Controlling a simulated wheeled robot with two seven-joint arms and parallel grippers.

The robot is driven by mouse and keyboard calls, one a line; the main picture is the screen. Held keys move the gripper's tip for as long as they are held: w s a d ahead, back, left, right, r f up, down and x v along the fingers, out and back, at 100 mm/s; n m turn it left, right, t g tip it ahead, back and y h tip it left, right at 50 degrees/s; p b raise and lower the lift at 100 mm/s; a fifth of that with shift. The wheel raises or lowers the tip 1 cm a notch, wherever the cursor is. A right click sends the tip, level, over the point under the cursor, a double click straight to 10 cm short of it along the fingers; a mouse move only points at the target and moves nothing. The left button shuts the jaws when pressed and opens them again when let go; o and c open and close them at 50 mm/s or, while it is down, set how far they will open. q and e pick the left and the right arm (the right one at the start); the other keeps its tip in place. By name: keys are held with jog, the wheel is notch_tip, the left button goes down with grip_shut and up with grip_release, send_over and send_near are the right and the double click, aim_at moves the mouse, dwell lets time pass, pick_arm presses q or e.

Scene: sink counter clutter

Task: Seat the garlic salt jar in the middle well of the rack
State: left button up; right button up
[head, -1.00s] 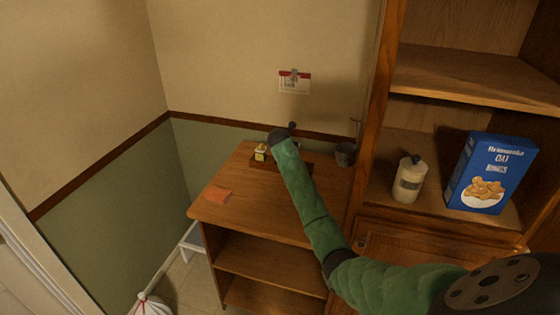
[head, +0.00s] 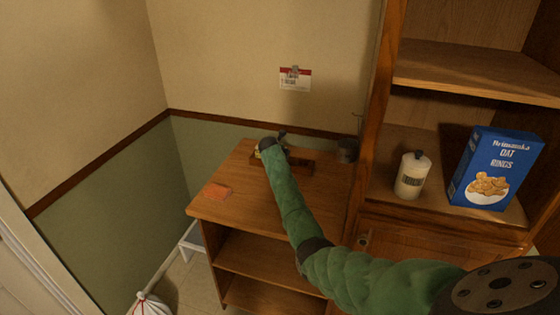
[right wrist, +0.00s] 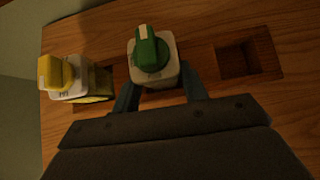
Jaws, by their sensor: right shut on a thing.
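A pale jar with a green cap (right wrist: 153,58) is between the fingers of my right gripper (right wrist: 158,82), which is shut on it. Its label is not readable; I take it for the garlic salt jar. It appears upright over the middle of the wooden rack (right wrist: 205,58); I cannot tell whether its base is in the middle well. A yellow-capped jar (right wrist: 72,80) stands at the rack's left end. The right well (right wrist: 238,60) is empty. In the head view the rack (head: 300,165) is partly hidden by my right arm. My left gripper is out of view.
A dark cup (head: 348,150) stands right of the rack. A bottle (head: 411,178) and a blue cereal box (head: 495,168) stand on the cabinet shelf. The counter's front middle is clear.

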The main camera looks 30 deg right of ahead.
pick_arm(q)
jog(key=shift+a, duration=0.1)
pick_arm(e)
jog(key=shift+d, duration=0.15)
jog(key=o, duration=1.1)
jog(key=shift+o, duration=0.2)
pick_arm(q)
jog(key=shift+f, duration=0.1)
pick_arm(e)
jog(key=shift+s+a+r, duration=0.3)
jog(key=shift+a+r, duration=0.05)
jog(key=shift+b+v, duration=0.75)
jog(key=shift+v, duration=0.45)
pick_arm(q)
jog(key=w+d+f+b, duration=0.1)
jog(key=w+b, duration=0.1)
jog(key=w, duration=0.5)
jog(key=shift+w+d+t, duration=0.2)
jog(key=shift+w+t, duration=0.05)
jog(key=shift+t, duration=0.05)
pick_arm(e)
jog(key=v, duration=0.8)
jog(key=shift+a+r, duration=0.15)
jog(key=shift+r, duration=0.05)
